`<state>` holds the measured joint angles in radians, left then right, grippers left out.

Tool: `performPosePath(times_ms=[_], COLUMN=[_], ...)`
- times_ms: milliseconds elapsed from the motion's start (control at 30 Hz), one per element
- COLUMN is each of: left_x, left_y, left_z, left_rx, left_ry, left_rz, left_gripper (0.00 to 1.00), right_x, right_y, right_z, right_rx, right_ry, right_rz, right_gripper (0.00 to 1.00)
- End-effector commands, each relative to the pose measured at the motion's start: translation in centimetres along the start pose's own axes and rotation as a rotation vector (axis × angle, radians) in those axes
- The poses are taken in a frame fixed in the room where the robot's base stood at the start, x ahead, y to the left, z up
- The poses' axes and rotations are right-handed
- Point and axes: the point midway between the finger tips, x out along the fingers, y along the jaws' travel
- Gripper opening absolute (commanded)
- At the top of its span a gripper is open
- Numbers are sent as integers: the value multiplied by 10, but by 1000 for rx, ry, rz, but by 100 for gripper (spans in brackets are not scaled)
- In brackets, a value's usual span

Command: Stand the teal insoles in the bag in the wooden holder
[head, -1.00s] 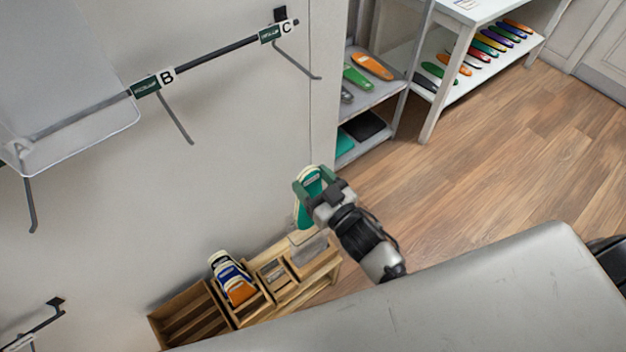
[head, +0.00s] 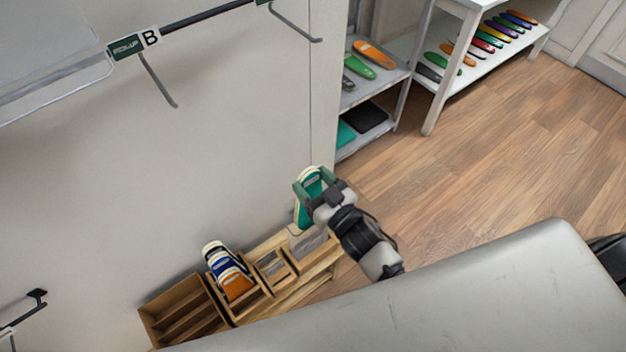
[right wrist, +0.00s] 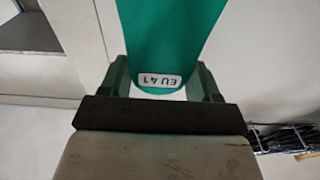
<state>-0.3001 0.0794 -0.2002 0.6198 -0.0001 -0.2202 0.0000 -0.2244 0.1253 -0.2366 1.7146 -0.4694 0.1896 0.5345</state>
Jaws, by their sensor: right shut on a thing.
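The teal insoles (head: 307,207) have pale edges and hang upright in the head view. My right gripper (head: 315,187) is shut on their upper end. The wooden holder (head: 262,303) is low against the wall, below and left of the gripper. A greyish see-through piece (head: 307,241) shows below the insoles; I cannot tell whether it is the bag or part of the holder. My left gripper is out of view.
Blue, white and orange insoles (head: 231,272) stand in one holder compartment. The left compartments (head: 182,312) look empty. A wall rail with a hook (head: 160,82) is above. Shelves with coloured insoles (head: 372,75) stand at the back. A grey surface (head: 450,290) fills the front right.

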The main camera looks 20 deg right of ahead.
Motion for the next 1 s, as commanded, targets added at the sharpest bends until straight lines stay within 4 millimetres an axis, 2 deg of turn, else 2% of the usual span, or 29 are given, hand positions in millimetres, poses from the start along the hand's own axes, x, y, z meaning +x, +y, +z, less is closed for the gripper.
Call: performPosePath(times_ms=[1000], left_x=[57], left_y=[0], left_z=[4], left_rx=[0], left_ry=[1], left_rz=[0], left_gripper=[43], right_x=[-4], right_y=[0], right_z=[74], right_rx=[1], right_ry=[1], right_rz=[1], right_gripper=[21])
